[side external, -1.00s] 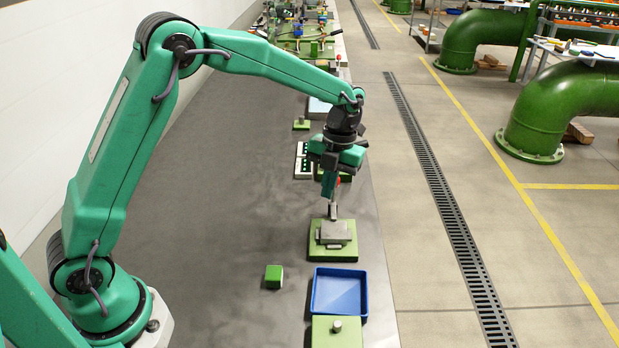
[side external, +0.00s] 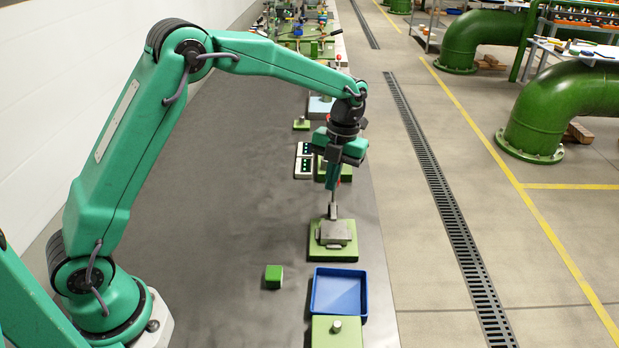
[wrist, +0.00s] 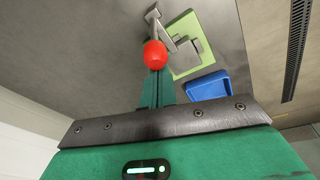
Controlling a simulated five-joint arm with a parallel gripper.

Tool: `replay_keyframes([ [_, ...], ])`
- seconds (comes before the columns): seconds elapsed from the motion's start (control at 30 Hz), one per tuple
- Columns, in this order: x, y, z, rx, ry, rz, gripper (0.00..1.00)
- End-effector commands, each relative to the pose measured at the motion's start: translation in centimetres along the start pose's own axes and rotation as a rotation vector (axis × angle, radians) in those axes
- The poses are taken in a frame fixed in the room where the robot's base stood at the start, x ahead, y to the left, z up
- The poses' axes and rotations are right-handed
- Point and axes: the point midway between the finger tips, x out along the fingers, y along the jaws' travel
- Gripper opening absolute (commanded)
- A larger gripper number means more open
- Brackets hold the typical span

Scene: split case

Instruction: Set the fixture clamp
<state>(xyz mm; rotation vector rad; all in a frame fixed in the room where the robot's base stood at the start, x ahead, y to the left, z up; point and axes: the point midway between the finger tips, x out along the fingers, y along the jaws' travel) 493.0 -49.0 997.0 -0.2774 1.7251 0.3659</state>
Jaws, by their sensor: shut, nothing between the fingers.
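The fixture clamp stands on a green base plate (side external: 316,252) in the side view, with a grey metal block (side external: 334,232) on top. Its lever (side external: 333,204) stands roughly upright, and its top end is largely hidden by my gripper. In the wrist view the lever's red knob (wrist: 155,54) is close in front of my fingers, with the green plate (wrist: 205,58) beyond. My gripper (side external: 332,182) points down over the clamp, shut and empty, beside the knob. I cannot tell whether it touches the knob. Its teal fingers (wrist: 155,90) show below the knob in the wrist view.
A blue tray (side external: 313,292) sits just in front of the clamp plate. A green block (side external: 273,276) lies to its left. A green plate with a peg (side external: 325,335) is at the bottom. The left bench is clear.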

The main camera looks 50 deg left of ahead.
Motion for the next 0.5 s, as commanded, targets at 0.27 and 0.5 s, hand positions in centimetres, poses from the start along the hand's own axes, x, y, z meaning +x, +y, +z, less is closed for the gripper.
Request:
replay_keyframes([
  [0.27, -0.13, 0.19, 0.36, -0.001, 0.001, -0.001, 0.00],
  [0.5, -0.34, 0.40, 0.86, -0.002, 0.001, -0.003, 0.00],
])
